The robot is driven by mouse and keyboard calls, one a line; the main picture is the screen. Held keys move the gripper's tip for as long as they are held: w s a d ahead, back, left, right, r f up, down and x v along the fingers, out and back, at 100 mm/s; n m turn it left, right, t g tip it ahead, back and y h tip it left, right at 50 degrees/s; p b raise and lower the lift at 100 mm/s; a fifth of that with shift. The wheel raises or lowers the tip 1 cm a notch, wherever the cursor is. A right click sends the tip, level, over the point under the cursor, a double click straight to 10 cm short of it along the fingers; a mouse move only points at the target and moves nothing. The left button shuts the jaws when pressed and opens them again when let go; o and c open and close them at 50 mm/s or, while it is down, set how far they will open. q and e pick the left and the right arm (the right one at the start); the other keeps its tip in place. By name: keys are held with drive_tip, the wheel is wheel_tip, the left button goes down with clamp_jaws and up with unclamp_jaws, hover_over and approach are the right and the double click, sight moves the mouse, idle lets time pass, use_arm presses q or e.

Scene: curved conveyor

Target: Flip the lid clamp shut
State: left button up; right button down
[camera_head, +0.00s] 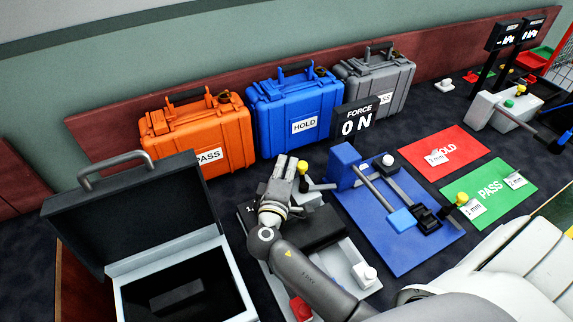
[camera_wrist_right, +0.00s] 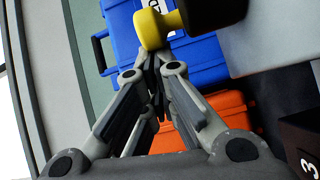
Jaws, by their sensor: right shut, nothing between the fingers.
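A clamp with a yellow-knobbed handle (camera_head: 303,167) stands on the fixture (camera_head: 348,262) in the middle of the bench. Its dark lever runs off to the right of the knob. My right gripper (camera_head: 291,163) is shut and empty, just left of the knob. In the right wrist view the yellow knob (camera_wrist_right: 152,30) shows large just beyond my fingertips (camera_wrist_right: 153,68), close to them; I cannot tell whether they touch. A dark part joins the knob on its right. The clamp's base is partly hidden behind my gripper. My left gripper is not in view.
Orange (camera_head: 212,128), blue (camera_head: 275,100) and grey (camera_head: 390,75) cases stand along the back. An open dark box (camera_head: 140,215) stands left of my arm. A blue fixture plate (camera_head: 425,240), a force display (camera_head: 357,121), and red (camera_head: 470,150) and green (camera_head: 515,200) mats lie to the right.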

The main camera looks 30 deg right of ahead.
drive_tip(key=v, duration=1.2)
drive_tip(key=shift+s, duration=0.1)
drive_tip(key=shift+d, duration=0.1)
